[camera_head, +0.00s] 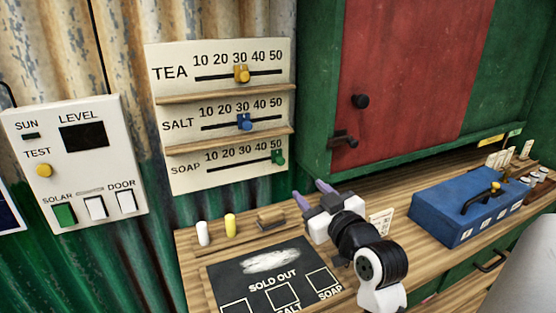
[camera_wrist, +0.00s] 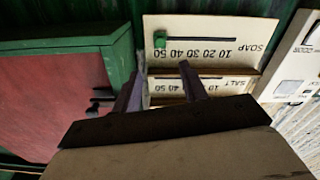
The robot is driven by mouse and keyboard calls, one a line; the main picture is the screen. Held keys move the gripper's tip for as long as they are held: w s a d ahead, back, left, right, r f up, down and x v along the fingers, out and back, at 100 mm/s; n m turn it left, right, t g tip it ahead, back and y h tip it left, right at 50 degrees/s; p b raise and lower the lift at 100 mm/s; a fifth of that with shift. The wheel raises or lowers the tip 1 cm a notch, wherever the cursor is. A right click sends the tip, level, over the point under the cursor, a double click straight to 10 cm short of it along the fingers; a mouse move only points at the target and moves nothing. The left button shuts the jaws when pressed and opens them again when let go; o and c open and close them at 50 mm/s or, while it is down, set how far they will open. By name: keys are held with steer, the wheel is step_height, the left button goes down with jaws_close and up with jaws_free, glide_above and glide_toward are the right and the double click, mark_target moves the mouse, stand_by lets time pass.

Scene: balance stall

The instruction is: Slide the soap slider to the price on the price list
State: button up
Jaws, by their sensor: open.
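The soap slider is a green knob (camera_head: 278,158) at the right end of its slot, near 50, on the lowest row of the white slider board (camera_head: 222,182). In the wrist view, upside down, the green knob (camera_wrist: 160,39) sits at the left end of its slot. The yellow tea knob (camera_head: 241,73) is near 30 and the blue salt knob (camera_head: 244,122) is near 30. My gripper (camera_head: 314,194) is open and empty, below and right of the soap knob and apart from it. A small white card (camera_head: 381,222), perhaps the price list, stands partly behind my arm; its text is unreadable.
A blue cash box (camera_head: 452,222) stands on the counter at right. The red door (camera_head: 400,75) has a black knob. A switch panel (camera_head: 77,185) is at left.

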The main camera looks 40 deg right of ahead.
mark_target(282, 162)
steer(key=p+x, duration=0.5)
steer(key=x, duration=0.8)
steer(key=shift+w, duration=0.15)
steer(key=shift+d, duration=0.1)
jaws_close()
